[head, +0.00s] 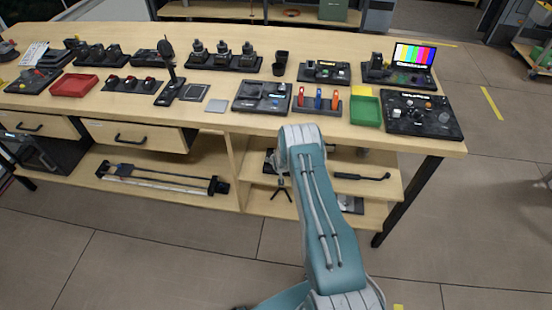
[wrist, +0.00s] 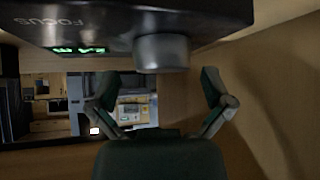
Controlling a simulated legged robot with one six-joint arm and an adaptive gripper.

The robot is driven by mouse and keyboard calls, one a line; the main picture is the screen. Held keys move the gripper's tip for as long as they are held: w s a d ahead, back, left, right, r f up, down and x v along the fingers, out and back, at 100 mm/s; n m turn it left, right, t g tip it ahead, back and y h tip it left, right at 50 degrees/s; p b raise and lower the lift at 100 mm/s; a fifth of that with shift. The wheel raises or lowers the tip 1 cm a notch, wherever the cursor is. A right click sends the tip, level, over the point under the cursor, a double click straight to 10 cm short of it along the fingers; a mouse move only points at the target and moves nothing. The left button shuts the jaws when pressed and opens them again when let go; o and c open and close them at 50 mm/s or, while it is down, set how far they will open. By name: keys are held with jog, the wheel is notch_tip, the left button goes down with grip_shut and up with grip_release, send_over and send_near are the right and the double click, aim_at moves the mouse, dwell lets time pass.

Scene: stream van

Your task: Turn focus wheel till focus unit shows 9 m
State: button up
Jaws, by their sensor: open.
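The dark focus unit (wrist: 100,18) fills the top of the wrist view, with its FOCUS lettering upside down. Its lit green display (wrist: 78,49) is at the lower left of the unit, and I cannot read its number surely. The grey round focus wheel (wrist: 162,53) sticks out from the unit. My gripper (wrist: 158,84) is open and empty, with one finger to the lower left of the wheel and one to the lower right. The wheel is roughly centred between them, and I see no contact. In the head view my gripper is hidden behind my arm, and I cannot pick out the focus unit.
A wooden table (head: 225,117) carries several black control panels, a red tray (head: 74,85), a green tray (head: 366,111) and a colour-bar screen (head: 413,55). Shelves (head: 333,197) with gear lie below it. The floor in front is clear.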

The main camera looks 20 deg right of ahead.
jog(key=shift+w+a+f, duration=0.1)
jog(key=shift+w+f, duration=0.45)
jog(key=c, duration=1.1)
